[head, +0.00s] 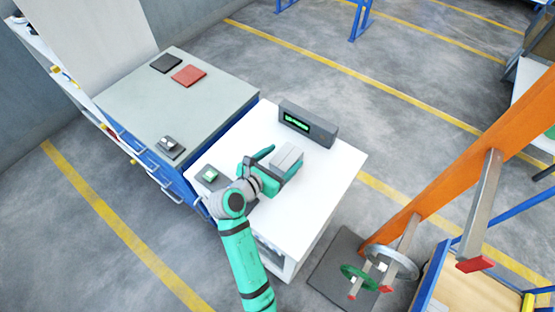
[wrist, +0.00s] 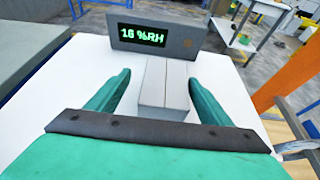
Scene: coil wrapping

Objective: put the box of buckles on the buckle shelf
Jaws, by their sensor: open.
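A closed light grey box (head: 287,157) with a seam along its top lies on the white cabinet top (head: 335,165). It also shows in the wrist view (wrist: 166,85). Its contents are hidden, so I cannot tell whether it holds buckles. My gripper (head: 281,158) is open, with one green finger on each side of the box. In the wrist view a gap shows on the left of the box, and the right finger is closer to it. I cannot tell which shelf is the buckle shelf.
A grey display unit (head: 308,124) reading 16 %RH stands just behind the box. A small device with a green top (head: 210,175) is near my arm. The grey bench (head: 205,110) at left carries black and red pads (head: 188,75). An orange post (head: 465,150) rises at right.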

